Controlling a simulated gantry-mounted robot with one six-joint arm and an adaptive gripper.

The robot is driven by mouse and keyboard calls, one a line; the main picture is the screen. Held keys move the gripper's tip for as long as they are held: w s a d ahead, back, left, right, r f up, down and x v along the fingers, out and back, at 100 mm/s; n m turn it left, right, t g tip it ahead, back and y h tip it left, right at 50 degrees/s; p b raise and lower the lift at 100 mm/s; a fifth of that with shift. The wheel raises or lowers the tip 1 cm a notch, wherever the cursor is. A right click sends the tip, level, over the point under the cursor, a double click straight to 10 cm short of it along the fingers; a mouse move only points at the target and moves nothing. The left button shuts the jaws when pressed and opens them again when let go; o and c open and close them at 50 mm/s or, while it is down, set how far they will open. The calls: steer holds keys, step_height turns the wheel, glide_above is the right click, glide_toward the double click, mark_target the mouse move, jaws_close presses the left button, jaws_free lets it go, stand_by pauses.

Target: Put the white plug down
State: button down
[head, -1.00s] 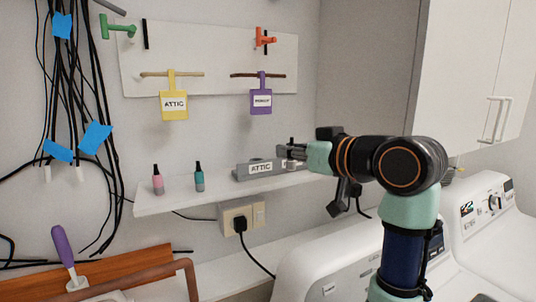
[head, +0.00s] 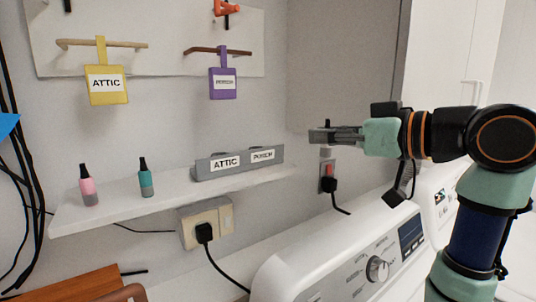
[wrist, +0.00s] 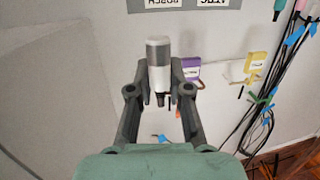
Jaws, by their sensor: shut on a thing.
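In the head view my gripper (head: 322,136) is in the air just right of the shelf's right end, above a wall socket; the plug shows only as a small pale piece (head: 326,151) under the fingertips. A grey labelled holder (head: 238,165), marked ATTIC and a second word, sits on the white shelf (head: 120,204), left of my gripper.
A pink bottle (head: 88,187) and a teal bottle (head: 146,178) stand on the shelf. A white machine (head: 350,262) is below right. A wall socket with a black plug (head: 329,184) is under my gripper. Yellow (head: 107,85) and purple tags (head: 223,84) hang above.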

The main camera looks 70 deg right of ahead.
steer(key=r+p+x, duration=0.1)
steer(key=x, duration=0.4)
steer(key=r+p+x, duration=0.1)
steer(key=x, duration=0.5)
steer(key=r+p+x, duration=0.1)
steer(key=p+x, duration=0.1)
steer(key=x, duration=0.4)
steer(key=shift+w+a, duration=0.1)
steer(key=shift+w, duration=0.1)
steer(key=shift+w+f, duration=0.15)
steer(key=shift+f+p, duration=0.35)
steer(key=shift+f, duration=1.35)
steer(key=shift+f, duration=0.15)
steer(key=c, duration=1.1)
jaws_free()
